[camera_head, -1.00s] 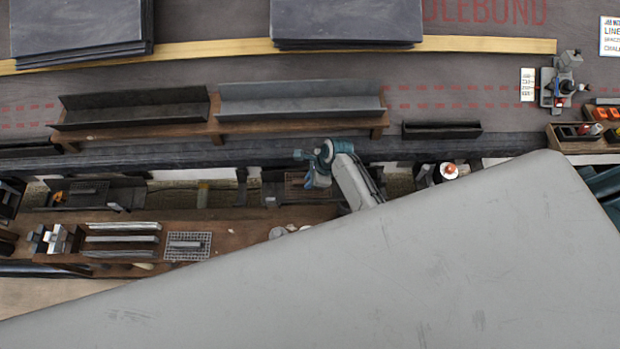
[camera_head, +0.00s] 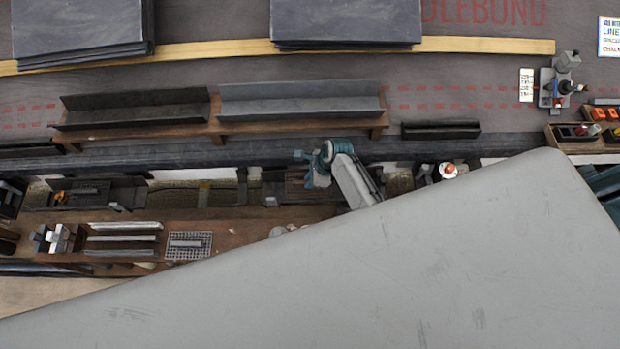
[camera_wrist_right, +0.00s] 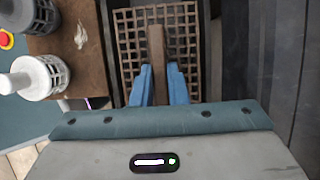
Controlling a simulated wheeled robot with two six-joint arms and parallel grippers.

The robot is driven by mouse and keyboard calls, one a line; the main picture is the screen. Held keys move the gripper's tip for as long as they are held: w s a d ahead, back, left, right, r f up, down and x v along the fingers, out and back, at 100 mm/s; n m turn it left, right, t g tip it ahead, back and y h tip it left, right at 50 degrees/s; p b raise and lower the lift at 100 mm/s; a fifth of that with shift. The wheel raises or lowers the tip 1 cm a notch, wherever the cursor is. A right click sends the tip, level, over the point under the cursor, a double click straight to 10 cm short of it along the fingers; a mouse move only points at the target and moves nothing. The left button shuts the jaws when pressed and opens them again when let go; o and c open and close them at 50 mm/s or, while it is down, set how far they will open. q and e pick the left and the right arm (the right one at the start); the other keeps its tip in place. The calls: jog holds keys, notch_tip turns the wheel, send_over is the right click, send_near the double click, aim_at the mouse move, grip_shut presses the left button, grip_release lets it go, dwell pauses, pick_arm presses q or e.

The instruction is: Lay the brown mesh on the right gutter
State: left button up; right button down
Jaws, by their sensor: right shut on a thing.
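The brown mesh (camera_wrist_right: 130,40) is a square grid with a bar along its middle, seen in the right wrist view. My right gripper (camera_wrist_right: 160,75) is shut on this bar, its two blue fingers on either side of it. In the head view my right gripper (camera_head: 312,170) is over the trough area in front of the roof, and the mesh cannot be made out clearly there. The right gutter, a long grey channel (camera_head: 300,97), lies on a wooden rack behind the gripper, beside a darker gutter (camera_head: 135,106). My left gripper is not in view.
A wooden bench (camera_head: 235,222) at the left carries a grey mesh (camera_head: 188,245) and stacked pale strips (camera_head: 122,238). Slate stacks (camera_head: 345,20) lie at the back. A short dark channel (camera_head: 441,130) lies right of the rack. A large grey surface fills the front right.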

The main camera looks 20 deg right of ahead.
jog(key=shift+p, duration=0.4)
dwell(0.5)
jog(key=c, duration=0.9)
grip_release()
jog(key=shift+c, duration=0.2)
notch_tip(320, 180, up, 9)
jog(key=p, duration=1)
